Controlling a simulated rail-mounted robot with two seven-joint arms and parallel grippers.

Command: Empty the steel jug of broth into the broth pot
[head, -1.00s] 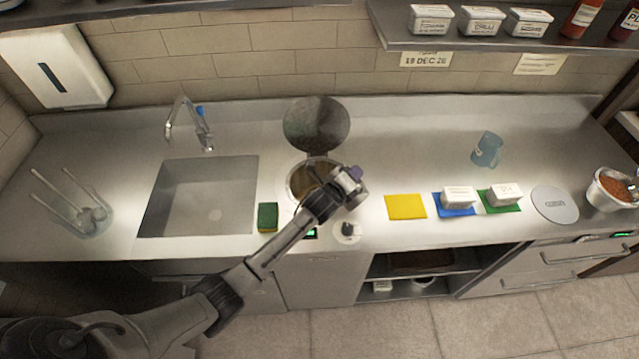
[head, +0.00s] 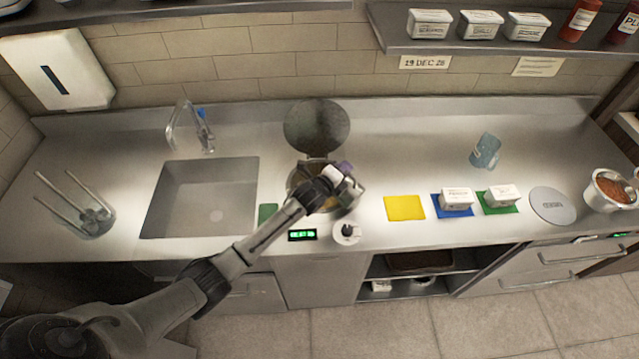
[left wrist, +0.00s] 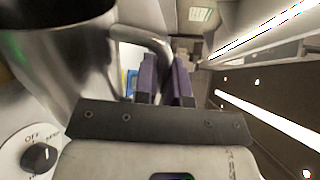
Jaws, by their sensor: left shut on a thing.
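The steel jug (left wrist: 65,65) fills the upper left of the left wrist view, with its handle (left wrist: 150,40) at the purple fingers. My left gripper (left wrist: 166,80) is shut on the handle. In the head view my left gripper (head: 345,172) is over the right side of the broth pot (head: 300,178), and the jug (head: 351,193) shows only as a small shiny part beside it. The pot is a round well in the counter, partly hidden by my arm, with its round lid (head: 316,125) raised behind it. I cannot tell the jug's tilt or its contents. My right gripper is not in view.
A sink (head: 200,197) lies left of the pot. A knob (head: 346,233) and a lit green display (head: 302,235) are in front. A sponge (head: 267,213) is partly behind my arm.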

